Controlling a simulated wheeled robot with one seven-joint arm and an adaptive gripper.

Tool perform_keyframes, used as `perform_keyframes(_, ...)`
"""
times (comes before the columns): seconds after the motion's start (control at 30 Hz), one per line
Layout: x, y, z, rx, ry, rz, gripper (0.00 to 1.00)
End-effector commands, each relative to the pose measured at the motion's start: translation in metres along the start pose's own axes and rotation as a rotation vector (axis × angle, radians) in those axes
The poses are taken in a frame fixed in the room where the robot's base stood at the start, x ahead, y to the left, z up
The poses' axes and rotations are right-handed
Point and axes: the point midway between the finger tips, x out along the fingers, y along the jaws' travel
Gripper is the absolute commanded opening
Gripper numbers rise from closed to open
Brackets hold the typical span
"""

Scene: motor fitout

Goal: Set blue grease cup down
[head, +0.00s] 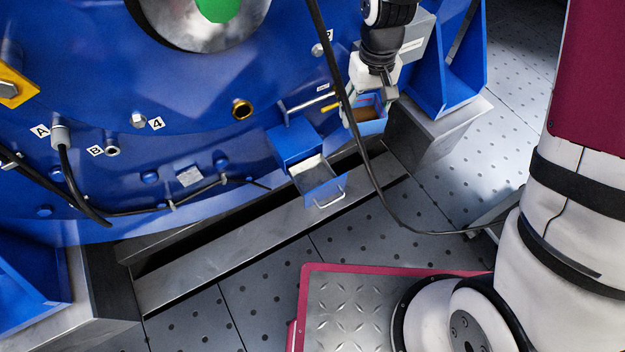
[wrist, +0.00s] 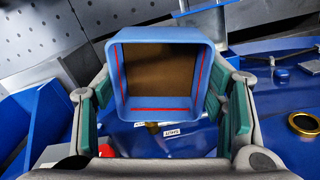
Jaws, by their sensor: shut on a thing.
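The blue grease cup (head: 374,128) is a square, open-topped blue cup with brown grease inside. In the wrist view the cup (wrist: 118,85) fills the middle, with red lines on its inner walls. My gripper (head: 366,104) is shut on the cup, with green finger pads on both sides of it in the wrist view (wrist: 160,112). In the head view the cup is beside the blue motor housing, right of the small open drawer. I cannot tell whether its underside touches anything.
The blue motor housing (head: 200,120) fills the left and top. A small drawer (head: 322,192) with a handle stands open below a blue box (head: 293,140). A black cable (head: 366,170) hangs in front of my gripper. Perforated grey floor (head: 250,290) lies below.

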Motion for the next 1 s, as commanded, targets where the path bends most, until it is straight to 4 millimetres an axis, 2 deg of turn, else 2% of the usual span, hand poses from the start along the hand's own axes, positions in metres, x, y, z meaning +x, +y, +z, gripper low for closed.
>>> perform_keyframes(0.03, 0.033, -0.019, -0.006, -0.052, -0.006, 0.000, 0.37)
perform_keyframes(0.1, 0.063, -0.041, -0.012, -0.111, -0.005, -0.001, 0.37)
perform_keyframes(0.2, 0.099, -0.068, -0.015, -0.183, -0.004, -0.002, 0.37)
perform_keyframes(0.3, 0.125, -0.088, -0.017, -0.236, -0.001, -0.003, 0.37)
perform_keyframes(0.5, 0.149, -0.107, -0.016, -0.285, 0.002, -0.005, 0.37)
perform_keyframes(0.67, 0.169, -0.108, -0.015, -0.288, 0.000, -0.005, 0.37)
perform_keyframes(0.83, 0.200, -0.109, -0.015, -0.288, 0.000, -0.005, 0.37)
perform_keyframes(1.0, 0.215, -0.109, -0.016, -0.287, 0.002, -0.005, 0.37)
